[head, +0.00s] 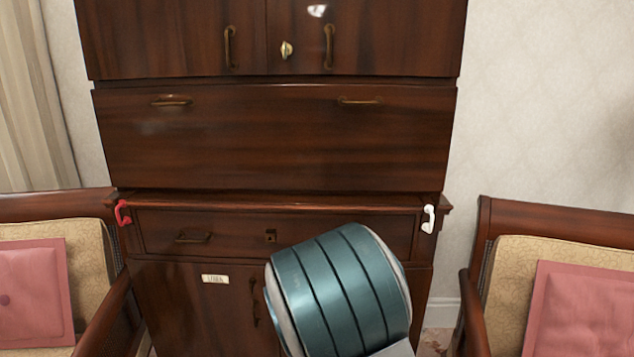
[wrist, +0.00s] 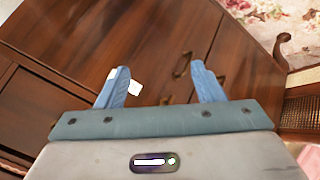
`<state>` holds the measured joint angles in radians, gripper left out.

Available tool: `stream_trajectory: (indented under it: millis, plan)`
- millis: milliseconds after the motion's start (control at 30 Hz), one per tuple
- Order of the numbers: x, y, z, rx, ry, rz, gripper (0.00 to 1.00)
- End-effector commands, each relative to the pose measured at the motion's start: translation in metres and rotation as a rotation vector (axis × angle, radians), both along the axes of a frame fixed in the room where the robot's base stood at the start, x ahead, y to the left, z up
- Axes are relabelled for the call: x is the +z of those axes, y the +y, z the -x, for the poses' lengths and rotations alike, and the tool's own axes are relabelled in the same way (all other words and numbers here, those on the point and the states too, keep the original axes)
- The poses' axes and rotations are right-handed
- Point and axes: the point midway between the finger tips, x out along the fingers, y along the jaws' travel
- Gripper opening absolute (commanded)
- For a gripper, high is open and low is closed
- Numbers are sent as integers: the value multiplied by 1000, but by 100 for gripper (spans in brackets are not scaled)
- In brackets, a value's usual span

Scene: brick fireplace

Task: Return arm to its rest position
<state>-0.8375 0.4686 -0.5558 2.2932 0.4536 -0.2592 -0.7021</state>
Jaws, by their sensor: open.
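My gripper (wrist: 160,88) shows in the wrist view with its two blue fingers spread apart. Nothing is between them. Behind the fingers is the dark wooden cabinet (wrist: 130,35), with its lower doors and handles tilted in the picture. In the head view a teal and white link of my arm rises at the lower middle, in front of the cabinet (head: 270,140). The gripper's fingers do not show in the head view.
A red hook-shaped handle (head: 122,213) and a white one (head: 428,219) are at the cabinet's left and right sides. Wooden armchairs with pink cushions (head: 35,290) (head: 585,310) flank it. A small label (head: 215,279) is on the lower left door. A floral rug (wrist: 265,20) lies on the floor.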

Motion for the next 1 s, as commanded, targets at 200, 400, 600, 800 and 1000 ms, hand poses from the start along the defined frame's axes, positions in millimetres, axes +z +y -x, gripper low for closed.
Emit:
stream_trajectory:
  millis: [200,400,600,800,1000]
  plan:
    - [73,-20,42,-120,169,-248,62]
    - [139,-40,91,-211,292,-392,62]
    - [204,-66,149,-319,382,-451,62]
    - [251,-94,209,-455,434,-436,62]
    - [271,-110,245,-556,456,-403,62]
